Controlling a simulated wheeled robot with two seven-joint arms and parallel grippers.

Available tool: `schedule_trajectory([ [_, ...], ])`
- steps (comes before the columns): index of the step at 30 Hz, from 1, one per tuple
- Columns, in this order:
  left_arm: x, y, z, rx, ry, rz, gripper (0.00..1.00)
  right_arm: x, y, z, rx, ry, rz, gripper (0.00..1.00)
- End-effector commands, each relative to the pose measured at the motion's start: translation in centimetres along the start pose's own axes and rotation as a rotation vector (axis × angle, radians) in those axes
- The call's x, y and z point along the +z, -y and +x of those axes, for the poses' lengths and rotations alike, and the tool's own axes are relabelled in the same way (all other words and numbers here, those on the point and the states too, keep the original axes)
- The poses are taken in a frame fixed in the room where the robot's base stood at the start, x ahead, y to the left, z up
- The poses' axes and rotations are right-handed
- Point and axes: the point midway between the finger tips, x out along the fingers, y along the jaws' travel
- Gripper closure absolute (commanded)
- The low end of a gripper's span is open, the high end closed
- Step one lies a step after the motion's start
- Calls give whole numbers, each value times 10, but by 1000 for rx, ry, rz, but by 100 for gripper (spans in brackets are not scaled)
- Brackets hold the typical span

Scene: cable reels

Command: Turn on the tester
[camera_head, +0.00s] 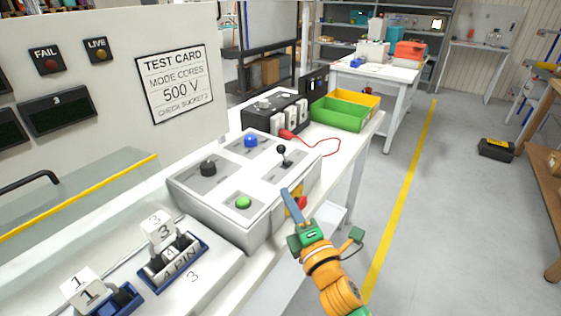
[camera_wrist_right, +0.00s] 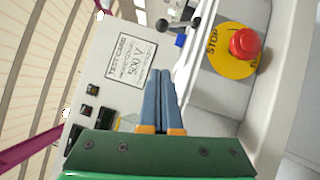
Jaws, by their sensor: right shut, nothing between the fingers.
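The tester's control box (camera_head: 205,205) stands on the white bench, with a black knob (camera_head: 208,168), a blue button (camera_head: 251,141), a black-balled lever (camera_head: 283,157) and a green button (camera_head: 243,202) on top. A red stop button (camera_head: 301,203) on a yellow plate sits on its side facing the aisle; it shows large in the right wrist view (camera_wrist_right: 246,43). My right gripper (camera_head: 286,191) is shut and empty, near the box's aisle-side edge, partly in front of the stop plate. In the wrist view its fingers (camera_wrist_right: 160,72) lie together. My left gripper is not in view.
The upright panel has FAIL (camera_head: 47,60) and LIVE (camera_head: 96,50) lamps, a display reading 3 (camera_head: 57,110) and a 500 V test card (camera_head: 175,83). Numbered sockets (camera_head: 172,261) sit nearer. A black unit (camera_head: 275,112) with a red lead and a green bin (camera_head: 340,114) stand beyond.

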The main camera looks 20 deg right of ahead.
Motion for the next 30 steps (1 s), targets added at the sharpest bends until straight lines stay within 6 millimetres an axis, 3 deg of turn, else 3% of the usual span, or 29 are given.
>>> schedule_trajectory([
  [12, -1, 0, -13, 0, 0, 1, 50, 6, -3, 88, 0, 1, -2, 100],
  [19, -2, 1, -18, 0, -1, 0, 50, 26, -1, 107, -1, 0, 0, 100],
  [30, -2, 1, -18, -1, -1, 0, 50, 28, 0, 109, -1, 0, 1, 100],
])
